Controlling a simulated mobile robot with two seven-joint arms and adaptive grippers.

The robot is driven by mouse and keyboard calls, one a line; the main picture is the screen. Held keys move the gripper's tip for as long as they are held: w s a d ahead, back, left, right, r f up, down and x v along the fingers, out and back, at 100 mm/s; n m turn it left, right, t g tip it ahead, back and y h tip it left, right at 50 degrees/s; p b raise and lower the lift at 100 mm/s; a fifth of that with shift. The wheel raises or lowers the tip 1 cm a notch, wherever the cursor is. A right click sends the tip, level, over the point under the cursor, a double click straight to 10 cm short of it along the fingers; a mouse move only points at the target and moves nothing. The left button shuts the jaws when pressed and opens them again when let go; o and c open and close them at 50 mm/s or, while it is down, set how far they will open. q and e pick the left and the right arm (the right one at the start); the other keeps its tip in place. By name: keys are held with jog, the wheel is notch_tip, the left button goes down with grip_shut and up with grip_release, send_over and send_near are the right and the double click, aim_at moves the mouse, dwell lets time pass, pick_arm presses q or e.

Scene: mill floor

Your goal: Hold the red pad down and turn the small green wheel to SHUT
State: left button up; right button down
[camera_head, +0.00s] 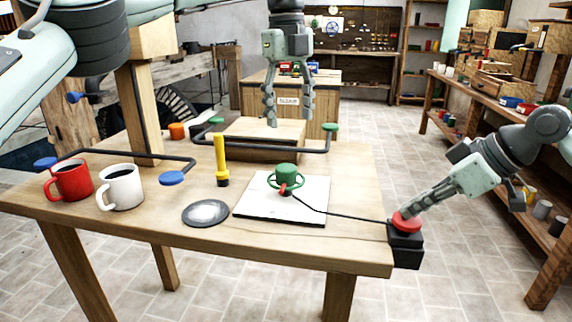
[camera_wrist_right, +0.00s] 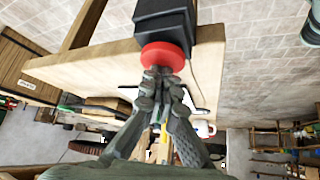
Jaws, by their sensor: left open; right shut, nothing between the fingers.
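The red pad (camera_head: 404,222) sits on a black box at the table's front right corner. My right gripper (camera_head: 413,210) is shut and empty, its fingertips touching the top of the pad. The pad (camera_wrist_right: 163,53) also shows in the right wrist view, at the fingertips. The small green wheel (camera_head: 288,172) stands on a white board (camera_head: 310,207), with a red part at its front. No SHUT mark can be read. My left gripper (camera_head: 290,115) is open and empty, fingers down, above the wooden block behind the wheel.
A black cord (camera_head: 345,214) runs from the wheel to the box. On the table stand a red mug (camera_head: 70,182), a white mug (camera_head: 121,188), a yellow-handled tool (camera_head: 221,158), a dark disc (camera_head: 205,213) and the wooden block (camera_head: 250,148). Dark rods with green and blue ends lie behind.

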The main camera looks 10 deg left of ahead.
aim_at(286, 167)
pick_arm(q)
jog(key=f, duration=1.2)
jog(key=shift+a, duration=0.4)
jog(key=c, duration=1.2)
jog(key=shift+o, duration=0.2)
